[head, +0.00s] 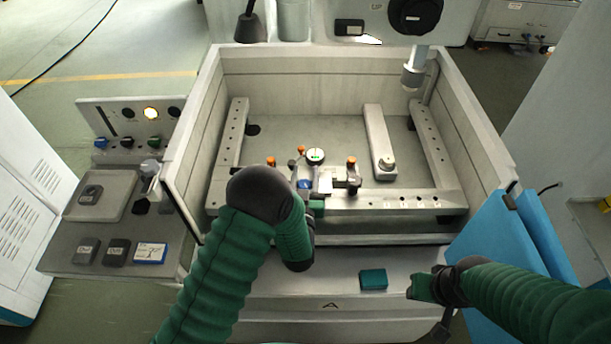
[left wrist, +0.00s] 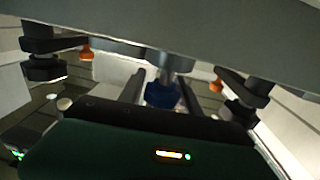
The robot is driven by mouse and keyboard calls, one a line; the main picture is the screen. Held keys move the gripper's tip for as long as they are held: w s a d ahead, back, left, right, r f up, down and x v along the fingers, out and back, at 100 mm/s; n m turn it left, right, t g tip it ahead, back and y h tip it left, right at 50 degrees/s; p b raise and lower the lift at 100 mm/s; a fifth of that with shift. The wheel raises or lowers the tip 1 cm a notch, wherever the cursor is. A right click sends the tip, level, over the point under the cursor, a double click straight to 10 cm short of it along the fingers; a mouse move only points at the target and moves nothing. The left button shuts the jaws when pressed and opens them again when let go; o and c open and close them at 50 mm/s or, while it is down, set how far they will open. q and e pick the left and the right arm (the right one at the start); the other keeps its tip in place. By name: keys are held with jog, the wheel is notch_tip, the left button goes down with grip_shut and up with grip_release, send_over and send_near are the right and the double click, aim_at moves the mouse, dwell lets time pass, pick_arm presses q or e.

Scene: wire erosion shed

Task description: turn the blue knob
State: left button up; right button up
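The blue knob (left wrist: 162,95) shows in the left wrist view between the two fingers of my left gripper (left wrist: 162,90). The fingers are apart, one on each side of it, with narrow gaps; I cannot tell whether either touches. In the head view a blue part (head: 304,184) shows on the front rail of the machine tank, beside my left gripper (head: 315,186), partly hidden by my arm. A second blue knob (head: 101,143) sits on the small panel at the left. My right gripper (head: 420,288) is at lower right, away from the rail; its opening is unclear.
Orange-topped clamps (head: 351,162) and a round dial gauge (head: 315,155) stand near the blue part. The tank wall (head: 478,125) rises around the rails. A teal block (head: 373,279) lies on the front ledge. A blue-and-white box (head: 151,253) lies on the left shelf.

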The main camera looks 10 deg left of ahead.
pick_arm(q)
jog(key=shift+o, duration=1)
jog(key=shift+f, duration=0.1)
jog(key=shift+o, duration=0.2)
jog(key=shift+s+f, duration=0.1)
jog(key=shift+s, duration=0.05)
jog(key=s+d+b, duration=0.2)
jog(key=s+b, duration=0.1)
jog(key=s, duration=1.3)
jog(key=shift+s+d+b, duration=0.15)
jog(key=shift+s+b, duration=0.05)
jog(key=shift+b, duration=0.15)
